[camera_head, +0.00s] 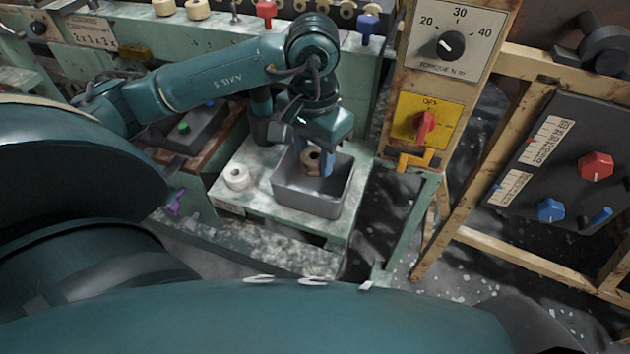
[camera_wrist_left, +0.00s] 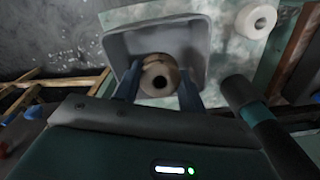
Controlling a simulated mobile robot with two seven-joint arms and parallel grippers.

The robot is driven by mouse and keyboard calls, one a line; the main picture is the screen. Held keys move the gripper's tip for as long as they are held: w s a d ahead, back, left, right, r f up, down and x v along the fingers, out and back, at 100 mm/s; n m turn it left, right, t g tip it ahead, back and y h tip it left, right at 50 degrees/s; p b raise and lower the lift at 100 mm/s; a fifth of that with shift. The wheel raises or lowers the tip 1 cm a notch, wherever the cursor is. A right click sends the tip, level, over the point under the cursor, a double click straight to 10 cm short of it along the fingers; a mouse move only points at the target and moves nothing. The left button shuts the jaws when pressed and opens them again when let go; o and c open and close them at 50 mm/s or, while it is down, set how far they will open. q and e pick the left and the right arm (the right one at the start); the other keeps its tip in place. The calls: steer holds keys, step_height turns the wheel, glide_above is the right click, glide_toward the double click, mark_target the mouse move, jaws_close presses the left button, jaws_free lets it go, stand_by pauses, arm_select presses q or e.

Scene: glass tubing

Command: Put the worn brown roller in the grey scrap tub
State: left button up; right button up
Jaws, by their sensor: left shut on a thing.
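The worn brown roller (camera_head: 311,158) is between the fingers of my left gripper (camera_head: 318,165), over the grey scrap tub (camera_head: 318,205). In the left wrist view, the brown roller (camera_wrist_left: 160,77) shows its dark centre hole, with a blue finger of my left gripper (camera_wrist_left: 158,90) on each side. The grey tub (camera_wrist_left: 118,42) lies beyond it in that view, its walls around the roller in the picture. The left gripper is shut on the roller. I cannot tell how far the roller is below the tub's rim. The right gripper is not in view.
A white roller (camera_head: 237,177) stands on the pale green table (camera_head: 262,160) left of the tub; it also shows in the left wrist view (camera_wrist_left: 256,20). A yellow switch panel (camera_head: 425,115) on a post stands to the right. Several rollers line the back shelf.

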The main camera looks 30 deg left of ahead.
arm_select(q)
step_height(320, 180, down, 7)
steer(key=shift+r+b, duration=0.1)
steer(key=shift+b, duration=0.2)
steer(key=o, duration=1)
steer(key=shift+c, duration=0.2)
steer(key=shift+r, duration=0.3)
step_height(320, 180, up, 12)
steer(key=p, duration=0.1)
steer(key=shift+f, duration=0.2)
